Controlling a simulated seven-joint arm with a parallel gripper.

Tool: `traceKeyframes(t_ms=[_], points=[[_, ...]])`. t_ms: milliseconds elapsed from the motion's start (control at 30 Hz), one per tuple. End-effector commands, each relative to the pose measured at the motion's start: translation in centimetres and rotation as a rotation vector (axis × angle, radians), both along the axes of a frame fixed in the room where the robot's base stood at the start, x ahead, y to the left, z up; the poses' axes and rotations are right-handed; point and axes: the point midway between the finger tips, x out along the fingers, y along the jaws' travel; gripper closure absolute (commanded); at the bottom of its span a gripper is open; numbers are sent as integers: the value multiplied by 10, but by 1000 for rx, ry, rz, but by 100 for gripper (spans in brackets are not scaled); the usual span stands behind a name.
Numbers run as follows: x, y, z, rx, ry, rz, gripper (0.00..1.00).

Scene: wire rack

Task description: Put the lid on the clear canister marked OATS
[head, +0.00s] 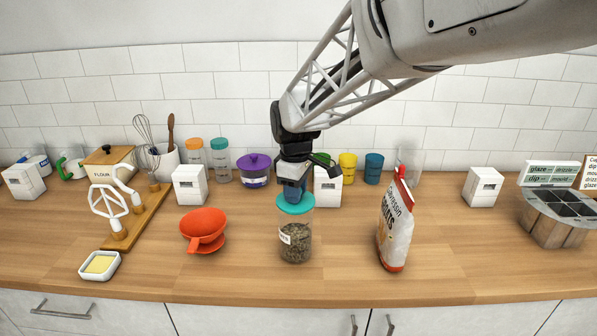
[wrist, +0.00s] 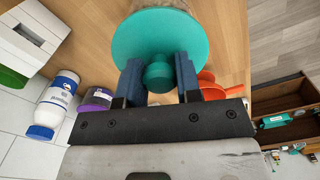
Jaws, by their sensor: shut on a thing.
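The clear canister (head: 296,243) stands upright on the counter in the middle of the head view, with brown flaky contents and a white label too small to read. A round teal lid (head: 295,204) with a knob is level at the canister's mouth; whether it is fully seated I cannot tell. My gripper (head: 293,190) is directly above, pointing down and shut on the lid's knob. In the wrist view my gripper's two blue fingers (wrist: 159,78) flank the knob of the teal lid (wrist: 160,38), which hides most of the canister below.
An orange funnel (head: 203,225) is left of the canister, and a white and orange bag (head: 396,225) stands to the right. White boxes (head: 190,185), lidded jars (head: 220,160) and a purple pot (head: 254,172) are behind.

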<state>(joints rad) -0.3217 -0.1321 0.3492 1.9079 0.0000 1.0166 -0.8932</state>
Motion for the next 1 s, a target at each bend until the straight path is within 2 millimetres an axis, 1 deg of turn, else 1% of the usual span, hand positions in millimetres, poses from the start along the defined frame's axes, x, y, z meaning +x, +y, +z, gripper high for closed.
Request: traceKeyframes(t_ms=[333, 1000], points=[[0, 0, 0, 0, 0, 0, 100], [0, 0, -8, 0, 0, 0, 100]])
